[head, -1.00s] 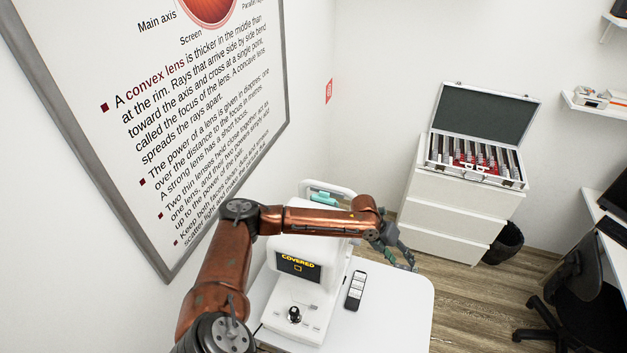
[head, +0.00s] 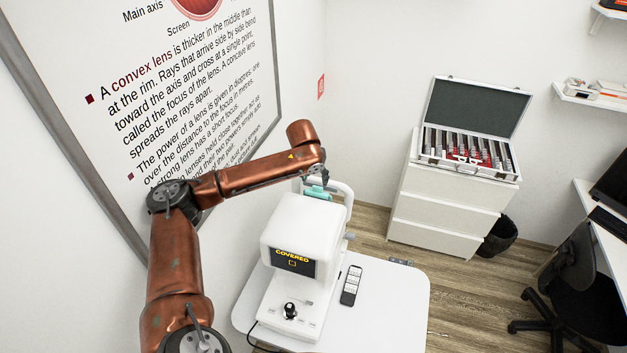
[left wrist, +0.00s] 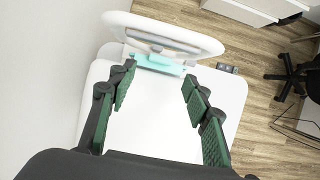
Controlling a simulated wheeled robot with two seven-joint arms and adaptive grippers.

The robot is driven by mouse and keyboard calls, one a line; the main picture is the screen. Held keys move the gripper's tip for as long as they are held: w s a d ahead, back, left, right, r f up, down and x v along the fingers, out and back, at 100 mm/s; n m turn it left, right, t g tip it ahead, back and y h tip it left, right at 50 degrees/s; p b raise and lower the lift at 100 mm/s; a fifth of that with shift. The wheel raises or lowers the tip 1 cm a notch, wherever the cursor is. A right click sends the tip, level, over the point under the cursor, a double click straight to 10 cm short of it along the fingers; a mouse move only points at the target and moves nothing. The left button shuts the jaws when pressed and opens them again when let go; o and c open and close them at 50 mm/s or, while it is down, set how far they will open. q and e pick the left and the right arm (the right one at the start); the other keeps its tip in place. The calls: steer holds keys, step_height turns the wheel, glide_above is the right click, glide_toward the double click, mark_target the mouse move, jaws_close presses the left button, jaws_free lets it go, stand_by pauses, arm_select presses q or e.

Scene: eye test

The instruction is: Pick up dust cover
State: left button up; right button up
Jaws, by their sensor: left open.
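The white instrument (head: 303,232) stands on a white table, and its screen (head: 292,262) reads "COVERED". I cannot pick out a separate dust cover with certainty. A teal piece (head: 318,192) shows at the instrument's far side, by a white curved frame (head: 343,190). In the left wrist view the teal piece (left wrist: 168,64) lies just beyond my fingertips, with a grey bar above it. My left gripper (left wrist: 160,73) is open and empty, its green-padded fingers spread over a white surface. In the head view it is mostly hidden behind the instrument. My right gripper is out of view.
A white drawer unit (head: 440,205) bears an open lens case (head: 470,150). A black bin and an office chair (head: 575,290) stand at right. A large wall poster (head: 200,80) is close at left.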

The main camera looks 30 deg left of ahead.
mark_target(317, 187)
arm_select(q)
steer(key=b+x, duration=0.3)
steer(key=x, duration=0.1)
steer(key=shift+d+f+b, duration=0.1)
steer(key=shift+f+b, duration=0.1)
steer(key=shift+b, duration=0.1)
steer(key=shift+w+f+p, duration=0.15)
steer(key=shift+p, duration=0.4)
steer(key=shift+w+f, duration=0.2)
steer(key=shift+f, duration=0.15)
steer(key=shift+p+x, duration=0.35)
steer(key=shift+x, duration=0.7)
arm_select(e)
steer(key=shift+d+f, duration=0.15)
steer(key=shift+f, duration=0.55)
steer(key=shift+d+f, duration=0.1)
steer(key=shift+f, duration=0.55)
arm_select(q)
steer(key=c, duration=0.8)
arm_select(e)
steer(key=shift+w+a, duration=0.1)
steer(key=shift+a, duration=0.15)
